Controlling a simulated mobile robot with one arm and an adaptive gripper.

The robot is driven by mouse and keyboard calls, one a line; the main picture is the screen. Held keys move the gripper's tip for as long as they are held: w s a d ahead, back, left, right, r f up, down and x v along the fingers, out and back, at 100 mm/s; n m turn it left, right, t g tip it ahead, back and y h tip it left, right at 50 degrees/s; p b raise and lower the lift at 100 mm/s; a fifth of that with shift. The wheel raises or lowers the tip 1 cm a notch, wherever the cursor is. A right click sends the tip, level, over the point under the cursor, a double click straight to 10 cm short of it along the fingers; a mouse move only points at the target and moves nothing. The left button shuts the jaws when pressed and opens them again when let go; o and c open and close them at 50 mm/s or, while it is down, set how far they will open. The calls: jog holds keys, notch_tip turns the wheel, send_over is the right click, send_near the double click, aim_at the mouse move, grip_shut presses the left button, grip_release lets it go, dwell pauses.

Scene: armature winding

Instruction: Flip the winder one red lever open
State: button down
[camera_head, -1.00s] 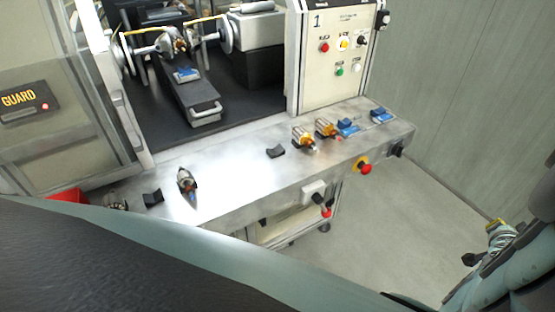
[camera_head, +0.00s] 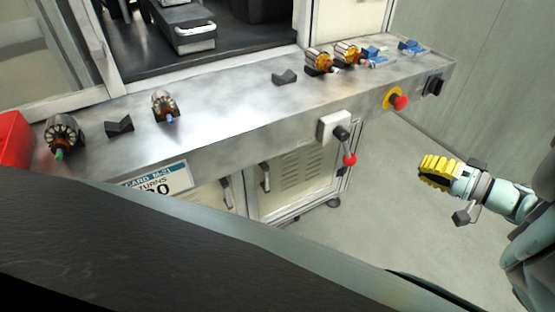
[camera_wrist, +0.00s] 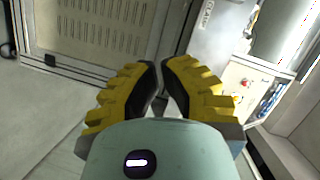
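The red lever (camera_head: 349,160) shows in the head view as a dark arm with a red ball end. It hangs down and to the right from a white switch box (camera_head: 329,124) on the front of the winder bench. My gripper (camera_head: 437,172), with yellow ribbed fingers, is to the right of the lever, apart from it and over the floor. In the wrist view my gripper (camera_wrist: 160,72) has its fingertips close together with a thin gap and nothing between them. I cannot make out the lever in the wrist view.
An emergency-stop button (camera_head: 398,101) and a black switch (camera_head: 433,85) sit on the bench front, right of the lever. Armatures (camera_head: 319,62) and black blocks (camera_head: 284,77) stand on the metal bench top (camera_head: 230,85). The floor between my gripper and the bench is clear.

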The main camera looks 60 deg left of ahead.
aim_at(346, 149)
jog(key=shift+s+r+n+g+y, duration=0.3)
jog(key=shift+s+g, duration=0.05)
jog(key=shift+g, duration=0.05)
jog(key=s+f+p+x, duration=0.1)
jog(key=s+p+x, duration=0.1)
jog(key=x, duration=1.1)
jog(key=shift+s+d, duration=0.3)
jog(key=shift+d, duration=0.05)
jog(key=shift+f, duration=0.25)
jog(key=shift+s+f+b, duration=0.15)
jog(key=shift+s+b, duration=0.1)
jog(key=shift+b, duration=0.05)
